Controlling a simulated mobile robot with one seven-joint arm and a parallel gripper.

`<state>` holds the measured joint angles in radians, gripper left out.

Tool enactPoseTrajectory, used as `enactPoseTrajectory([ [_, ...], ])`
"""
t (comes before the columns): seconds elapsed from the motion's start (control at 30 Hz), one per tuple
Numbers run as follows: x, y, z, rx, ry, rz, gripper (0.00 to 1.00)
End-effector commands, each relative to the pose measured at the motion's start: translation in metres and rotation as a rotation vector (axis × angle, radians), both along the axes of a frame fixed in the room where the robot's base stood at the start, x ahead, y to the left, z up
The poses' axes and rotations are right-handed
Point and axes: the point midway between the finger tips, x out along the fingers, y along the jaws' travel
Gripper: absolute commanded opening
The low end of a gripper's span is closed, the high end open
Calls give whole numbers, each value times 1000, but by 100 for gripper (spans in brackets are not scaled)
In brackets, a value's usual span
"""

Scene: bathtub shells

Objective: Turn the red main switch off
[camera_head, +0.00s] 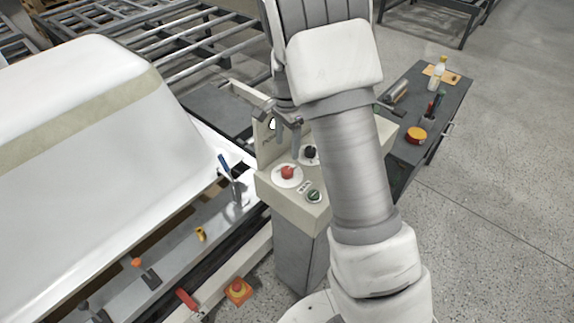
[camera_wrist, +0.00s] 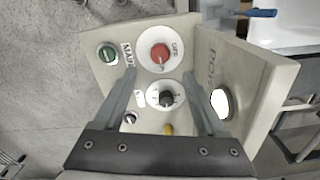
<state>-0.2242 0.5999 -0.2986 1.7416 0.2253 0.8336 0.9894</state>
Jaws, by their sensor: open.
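The red main switch (camera_head: 288,172) is a round knob on a white disc on top of the beige control box (camera_head: 287,205). In the wrist view the red knob (camera_wrist: 160,54) has "OFF" lettering on the disc beside it; I cannot tell its exact setting. My gripper (camera_head: 289,136) is above the box, behind the knob in the head view. In the wrist view its two fingers (camera_wrist: 159,75) are open and empty. The red knob appears just beyond the gap between the fingertips, and I see no contact.
A black knob (camera_wrist: 167,98) and a green button (camera_wrist: 108,53) are near the red knob. An upright panel (camera_wrist: 235,85) stands along the box's side. A white tub shell (camera_head: 80,150) is at left; a dark table (camera_head: 440,105) with bottles is at right.

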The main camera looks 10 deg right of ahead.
Motion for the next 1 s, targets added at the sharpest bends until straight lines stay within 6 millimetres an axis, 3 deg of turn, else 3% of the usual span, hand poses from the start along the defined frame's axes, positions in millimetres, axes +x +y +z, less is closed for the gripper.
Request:
enactPoseTrajectory([
  [0.2,-1,0,-48,0,5,0,74],
  [0.43,-1,0,-82,0,2,-1,74],
  [0.87,0,0,-92,1,0,0,74],
  [1.0,0,0,-92,1,0,0,50],
])
